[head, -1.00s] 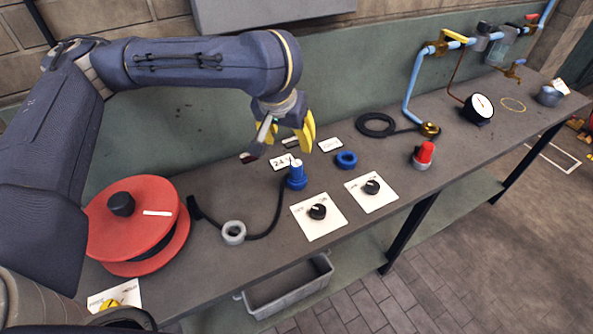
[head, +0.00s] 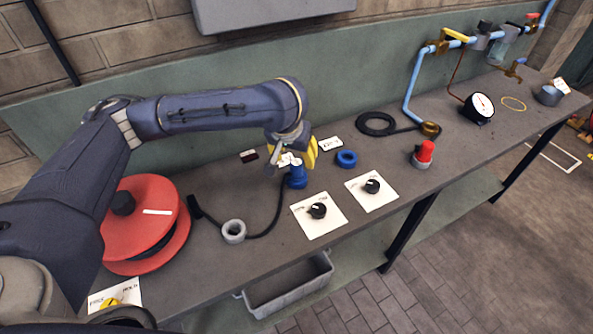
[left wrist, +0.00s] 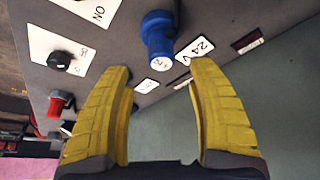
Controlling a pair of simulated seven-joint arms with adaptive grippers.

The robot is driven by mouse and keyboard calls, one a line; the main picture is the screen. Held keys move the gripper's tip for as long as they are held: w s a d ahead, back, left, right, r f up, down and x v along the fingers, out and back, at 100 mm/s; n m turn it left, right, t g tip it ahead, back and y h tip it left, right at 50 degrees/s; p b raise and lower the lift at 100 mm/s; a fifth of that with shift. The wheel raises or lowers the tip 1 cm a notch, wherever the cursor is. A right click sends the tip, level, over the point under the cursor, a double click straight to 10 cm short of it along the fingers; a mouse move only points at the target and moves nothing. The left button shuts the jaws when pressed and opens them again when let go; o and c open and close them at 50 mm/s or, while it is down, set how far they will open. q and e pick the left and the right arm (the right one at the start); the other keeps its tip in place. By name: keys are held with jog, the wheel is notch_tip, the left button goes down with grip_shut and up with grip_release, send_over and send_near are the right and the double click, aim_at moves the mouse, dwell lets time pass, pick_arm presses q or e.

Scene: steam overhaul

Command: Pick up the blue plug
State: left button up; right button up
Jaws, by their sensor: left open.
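The blue plug (head: 297,179) stands upright on the grey bench, with a black cable running near its base. In the head view its top is partly covered by my left gripper (head: 297,160), which hangs just above and behind it. In the left wrist view the blue plug (left wrist: 158,36) shows its whitish end, beyond and between the yellow fingers. My left gripper (left wrist: 165,105) is open, with nothing between its fingers. My right gripper is not in view.
Two white cards with black knobs (head: 317,211) lie in front of the plug. A red-capped fitting (head: 424,152) stands to the right.

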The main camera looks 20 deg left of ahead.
aim_at(296, 162)
pick_arm(q)
jog(key=shift+x, duration=2.7)
jog(key=shift+a, duration=0.15)
grip_shut()
